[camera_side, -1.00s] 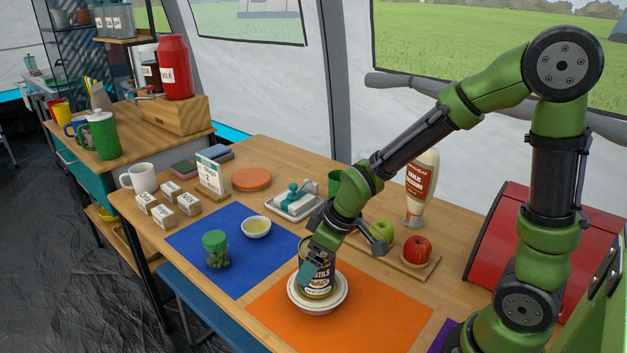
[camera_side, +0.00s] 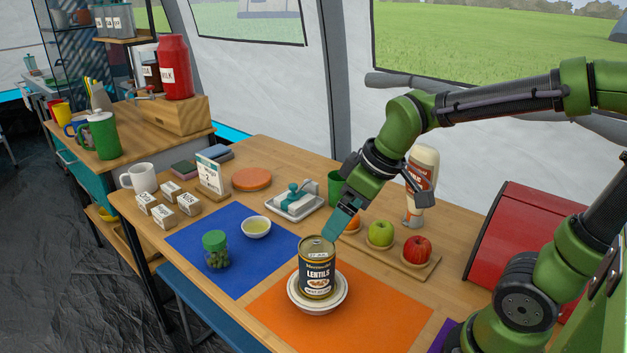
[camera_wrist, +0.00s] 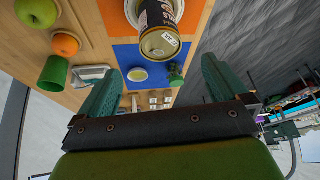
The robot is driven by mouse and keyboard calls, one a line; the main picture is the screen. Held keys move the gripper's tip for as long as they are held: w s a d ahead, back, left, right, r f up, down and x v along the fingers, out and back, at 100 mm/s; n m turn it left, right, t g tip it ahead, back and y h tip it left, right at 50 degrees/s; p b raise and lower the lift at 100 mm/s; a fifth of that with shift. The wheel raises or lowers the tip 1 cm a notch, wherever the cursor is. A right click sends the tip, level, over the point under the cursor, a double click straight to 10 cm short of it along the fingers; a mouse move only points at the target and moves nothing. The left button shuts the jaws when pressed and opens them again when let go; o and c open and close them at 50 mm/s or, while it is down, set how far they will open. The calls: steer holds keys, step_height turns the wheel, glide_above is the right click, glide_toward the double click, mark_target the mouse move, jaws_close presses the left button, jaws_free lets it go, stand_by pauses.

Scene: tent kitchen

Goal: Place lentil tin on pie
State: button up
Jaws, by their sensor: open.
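The lentil tin (camera_side: 317,268) stands upright on a white pie dish (camera_side: 318,306) on the orange mat. What is in the dish under the tin is hidden. The tin also shows in the wrist view (camera_wrist: 160,32), ahead of the fingers and apart from them, with the dish rim (camera_wrist: 131,12) beside it. My gripper (camera_side: 334,232) is above and behind the tin, open and empty. In the wrist view my gripper (camera_wrist: 158,85) has its two teal fingers wide apart with nothing between them.
A board with an orange, a green apple (camera_side: 380,232) and a red apple (camera_side: 417,249) lies to the right. A sauce bottle (camera_side: 424,180) stands behind it. The orange mat's front (camera_side: 350,335) is clear.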

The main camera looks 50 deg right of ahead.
steer(key=s+r+m+t, duration=0.2)
steer(key=s+r+m, duration=0.1)
steer(key=s+m, duration=0.3)
steer(key=shift+s+m+y, duration=0.15)
steer(key=shift+m+y, duration=0.15)
steer(key=shift+d+r, duration=0.1)
steer(key=shift+d, duration=0.1)
